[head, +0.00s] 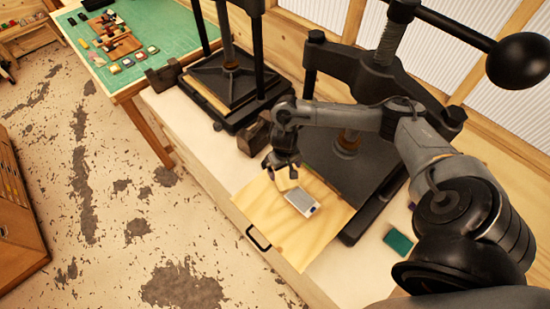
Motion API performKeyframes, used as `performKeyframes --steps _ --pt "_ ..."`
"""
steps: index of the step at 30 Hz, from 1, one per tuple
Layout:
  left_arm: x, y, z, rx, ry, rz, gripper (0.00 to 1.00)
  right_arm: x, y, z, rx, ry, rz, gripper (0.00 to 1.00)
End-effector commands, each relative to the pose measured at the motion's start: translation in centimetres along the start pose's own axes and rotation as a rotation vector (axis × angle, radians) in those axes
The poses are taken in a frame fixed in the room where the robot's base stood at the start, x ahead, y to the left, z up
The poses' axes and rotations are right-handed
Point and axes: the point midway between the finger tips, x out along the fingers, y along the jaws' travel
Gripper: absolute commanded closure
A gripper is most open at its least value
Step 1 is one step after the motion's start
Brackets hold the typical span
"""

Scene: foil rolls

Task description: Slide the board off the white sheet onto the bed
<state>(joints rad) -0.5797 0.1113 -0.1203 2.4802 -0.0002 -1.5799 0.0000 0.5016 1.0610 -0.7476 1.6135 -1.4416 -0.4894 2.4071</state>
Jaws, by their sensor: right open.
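A pale wooden board (275,222) lies flat beside the large press, its right edge close to the press's dark bed (372,193). A small light grey slab (300,202) with a white edge and a dark bluish end lies on the wood. I cannot tell a separate white sheet apart from this slab or the white bench top. My right gripper (283,175) is open and empty, pointing down over the board's far-left part, just beyond the slab. Its height above the wood is unclear. My left gripper is not in view.
A black handle (259,239) stands out at the board's near-left edge. A smaller press (232,80) and dark blocks stand behind. A green block (398,241) lies at right. A green mat (165,20) holds small items. The white bench (203,150) is clear left of the board.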

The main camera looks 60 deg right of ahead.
Motion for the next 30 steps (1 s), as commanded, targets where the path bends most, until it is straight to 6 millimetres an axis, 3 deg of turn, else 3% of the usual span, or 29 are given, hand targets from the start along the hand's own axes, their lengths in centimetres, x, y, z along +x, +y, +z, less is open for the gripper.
performKeyframes --steps 7,20,26,30 --pt "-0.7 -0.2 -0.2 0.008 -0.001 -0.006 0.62 -0.3 0.8 0.5 0.145 -0.016 0.024 0.0" --pt "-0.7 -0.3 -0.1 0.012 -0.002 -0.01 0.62 -0.2 0.9 0.5 0.159 -0.017 0.026 0.0" --pt "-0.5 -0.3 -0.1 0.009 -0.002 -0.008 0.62 1.0 0.9 0.6 0.159 -0.019 0.026 0.0" --pt "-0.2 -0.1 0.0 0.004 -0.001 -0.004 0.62 2.8 1.0 0.7 0.159 -0.02 0.028 0.0"
